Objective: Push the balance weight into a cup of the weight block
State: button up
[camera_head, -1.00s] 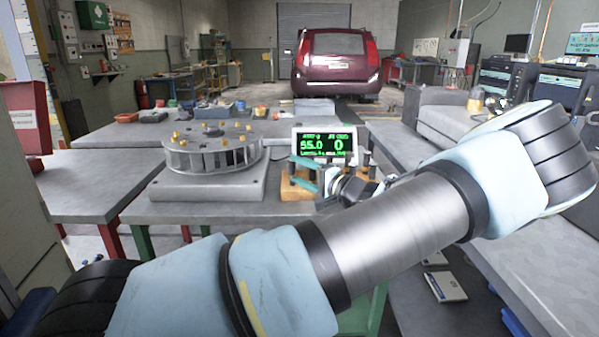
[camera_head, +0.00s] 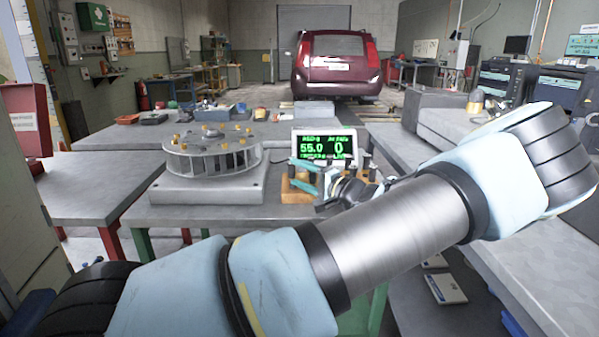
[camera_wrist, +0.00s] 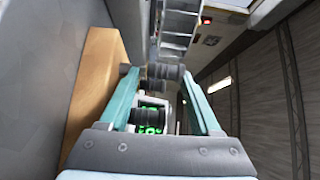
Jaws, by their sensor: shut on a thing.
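A wooden block (camera_head: 297,192), which looks like the weight block, stands on the grey bench before the green-lit display. Dark posts or weights (camera_head: 366,162) stand at its right end; its cups cannot be made out. My gripper (camera_head: 303,175) reaches in low beside the block, its teal fingers pointing left. In the wrist view, my gripper (camera_wrist: 158,73) is shut on a small dark cylindrical piece, apparently the balance weight (camera_wrist: 160,71). The wood (camera_wrist: 98,85) runs close along the left finger. My wrist hides part of the block in the head view.
The display (camera_head: 325,144) reads 55.0 and 0. A round drum with brass-coloured knobs (camera_head: 212,155) sits on a grey base (camera_head: 205,190) to the left. The bench (camera_head: 160,211) is bare in front of that base. A grey worktop (camera_head: 535,250) lies right.

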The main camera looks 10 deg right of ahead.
jog(key=shift+s+d+f+m+g+h+p, duration=0.2)
jog(key=shift+s+f+h+p, duration=0.1)
jog(key=shift+f+p, duration=0.2)
jog(key=shift+s+d+f+m+g+h+p, duration=0.2)
jog(key=shift+f+h+p, duration=0.1)
jog(key=shift+f+p, duration=0.2)
jog(key=shift+o, duration=0.4)
jog(key=shift+d+r+p, duration=0.15)
jog(key=shift+r+p, duration=0.25)
jog(key=shift+r, duration=0.3)
jog(key=shift+d+r+p, duration=0.1)
jog(key=shift+r+p, duration=0.3)
jog(key=shift+r, duration=0.25)
jog(key=shift+w+a+r+p, duration=0.15)
jog(key=shift+r+p, duration=0.9)
jog(key=shift+r, duration=0.85)
